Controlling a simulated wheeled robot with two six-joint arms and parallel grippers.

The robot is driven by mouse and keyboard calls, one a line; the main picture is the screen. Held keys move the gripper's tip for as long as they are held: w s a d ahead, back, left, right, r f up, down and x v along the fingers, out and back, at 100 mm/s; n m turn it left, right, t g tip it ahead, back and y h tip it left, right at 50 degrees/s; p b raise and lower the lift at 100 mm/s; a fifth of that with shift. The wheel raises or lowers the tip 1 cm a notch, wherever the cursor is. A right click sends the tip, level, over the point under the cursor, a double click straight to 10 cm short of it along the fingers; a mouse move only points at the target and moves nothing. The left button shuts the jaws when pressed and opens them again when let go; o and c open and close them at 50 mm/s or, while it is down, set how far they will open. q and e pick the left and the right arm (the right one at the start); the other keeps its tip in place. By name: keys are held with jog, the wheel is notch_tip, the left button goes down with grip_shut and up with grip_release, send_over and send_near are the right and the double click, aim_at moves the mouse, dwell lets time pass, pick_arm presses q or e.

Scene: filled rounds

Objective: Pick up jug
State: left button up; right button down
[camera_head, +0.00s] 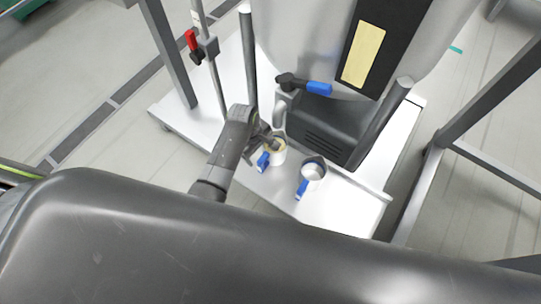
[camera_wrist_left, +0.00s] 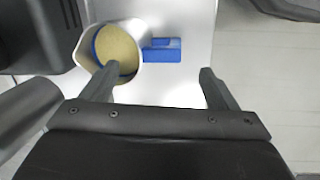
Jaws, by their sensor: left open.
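A white jug (camera_head: 279,157) with a blue handle (camera_head: 263,161) stands on the white platform under the machine's spout. In the left wrist view the jug (camera_wrist_left: 82,50) holds something tan, and its blue handle (camera_wrist_left: 162,50) points right. My left gripper (camera_head: 269,142) is open and empty, close above the jug. In the wrist view the handle lies ahead of the gap between the fingers (camera_wrist_left: 157,72), and the left fingertip overlaps the jug's near rim. I cannot tell whether it touches. A second jug (camera_head: 314,171), pale inside with a blue handle, stands to the right. My right gripper is not in view.
A grey metal tank (camera_head: 310,40) with a blue-handled valve (camera_head: 318,88) stands behind the jugs. A dark box (camera_head: 325,130) and frame posts (camera_head: 378,122) are close by. The white platform (camera_head: 345,205) is bare at front right.

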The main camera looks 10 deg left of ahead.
aim_at(262, 156)
pick_arm(q)
notch_tip(262, 156, down, 2)
jog(key=shift+w+d, duration=0.1)
notch_tip(262, 156, down, 3)
jog(key=shift+w+d+f+b, duration=0.1)
jog(key=shift+f+b, duration=0.1)
jog(key=shift+b, duration=0.5)
jog(key=shift+d+f, duration=0.1)
jog(key=shift+f, duration=0.4)
jog(key=shift+c, duration=0.2)
jog(key=c, duration=1.5)
jog(key=shift+w+r, duration=0.1)
jog(key=shift+w, duration=0.05)
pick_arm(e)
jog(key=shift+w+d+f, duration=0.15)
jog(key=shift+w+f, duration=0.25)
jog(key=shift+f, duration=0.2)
